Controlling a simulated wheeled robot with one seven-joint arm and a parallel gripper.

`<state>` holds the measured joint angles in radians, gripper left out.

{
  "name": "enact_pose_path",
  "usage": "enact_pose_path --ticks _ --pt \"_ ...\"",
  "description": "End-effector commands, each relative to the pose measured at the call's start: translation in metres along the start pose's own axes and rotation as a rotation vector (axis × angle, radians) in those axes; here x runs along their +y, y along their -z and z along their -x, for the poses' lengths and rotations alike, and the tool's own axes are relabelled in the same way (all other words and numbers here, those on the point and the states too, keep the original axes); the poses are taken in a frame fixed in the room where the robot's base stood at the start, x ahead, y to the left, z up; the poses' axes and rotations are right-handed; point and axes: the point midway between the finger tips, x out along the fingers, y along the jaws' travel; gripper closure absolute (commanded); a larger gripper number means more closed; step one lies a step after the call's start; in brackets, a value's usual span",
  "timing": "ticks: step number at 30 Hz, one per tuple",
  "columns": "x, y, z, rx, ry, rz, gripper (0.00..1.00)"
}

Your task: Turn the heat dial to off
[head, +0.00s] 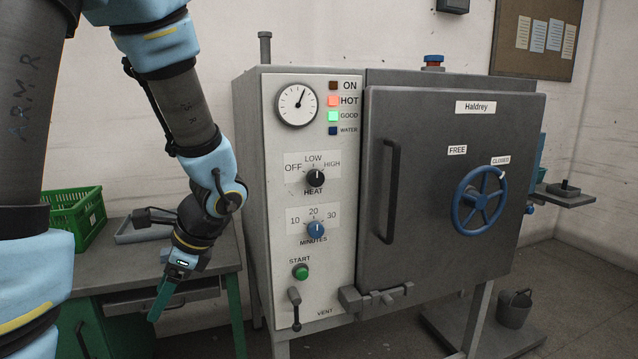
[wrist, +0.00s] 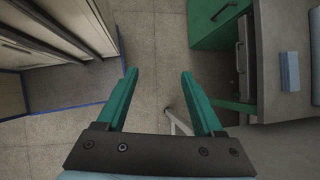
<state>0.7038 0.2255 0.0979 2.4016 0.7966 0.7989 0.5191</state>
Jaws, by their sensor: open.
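The heat dial (head: 315,177) is a black knob on the white panel (head: 275,255) of the grey machine in the head view. OFF is printed to its left, LOW above it and HIGH to its right. Its pale pointer mark appears to face up, near LOW. My gripper (head: 158,306) hangs low to the left of the machine, pointing down and well apart from the dial. In the wrist view, its two green fingers (wrist: 158,74) are spread with nothing between them, over the floor. The dial does not show in the wrist view.
A blue minutes dial (head: 315,229), green start button (head: 301,272) and vent lever (head: 295,308) sit below the heat dial. The HOT lamp (head: 333,101) glows red. A door handle (head: 391,190) juts out at right. A bench with a green crate (head: 75,217) stands at left.

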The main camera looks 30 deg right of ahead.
Motion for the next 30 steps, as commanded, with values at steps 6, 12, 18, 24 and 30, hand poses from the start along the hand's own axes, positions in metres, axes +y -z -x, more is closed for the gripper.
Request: enact_pose_path --ticks 6,12,18,24,30 --pt "-0.068 0.048 0.059 -0.365 0.315 -0.720 0.19" --pt "-0.112 0.130 0.159 -0.804 0.630 -1.212 0.19" --pt "-0.107 0.204 0.246 -1.162 0.860 -1.430 0.19" --pt "-0.103 0.226 0.274 -1.283 0.930 -1.473 0.19" --pt "-0.130 0.223 0.271 -1.284 0.926 -1.473 0.19"
